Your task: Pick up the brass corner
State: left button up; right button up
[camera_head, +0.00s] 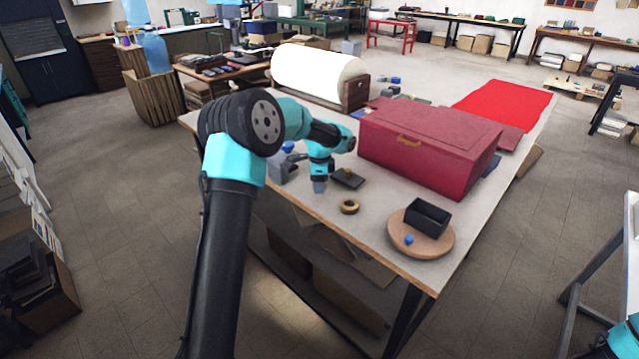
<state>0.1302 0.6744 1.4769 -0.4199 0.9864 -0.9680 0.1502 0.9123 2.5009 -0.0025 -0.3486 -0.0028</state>
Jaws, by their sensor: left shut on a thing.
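My left gripper (319,186) points down over the near left part of the table, just left of a small dark tray. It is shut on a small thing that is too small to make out. The dark tray (352,182) has a small brass-coloured piece (347,171) at its back edge; I cannot tell whether this is the brass corner. A large dark red box (430,145) with a brass-coloured handle stands behind the tray, to the right. My right gripper is not in view; only part of my right arm shows at the bottom right corner.
A tan ring-shaped roll (349,207) lies near the table's front edge. A round wooden board (432,246) holds a black open box (427,218) and a blue knob (408,240). A grey block-like tool (283,170) stands left of the gripper. A white roll (315,75) and red cloth (505,103) lie behind.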

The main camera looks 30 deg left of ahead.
pick_arm(q)
jog(key=s+d+r, duration=0.1)
jog(key=s+d, duration=0.6)
jog(key=s, duration=0.5)
jog(key=shift+d+r, duration=0.15)
jog(key=shift+d, duration=0.15)
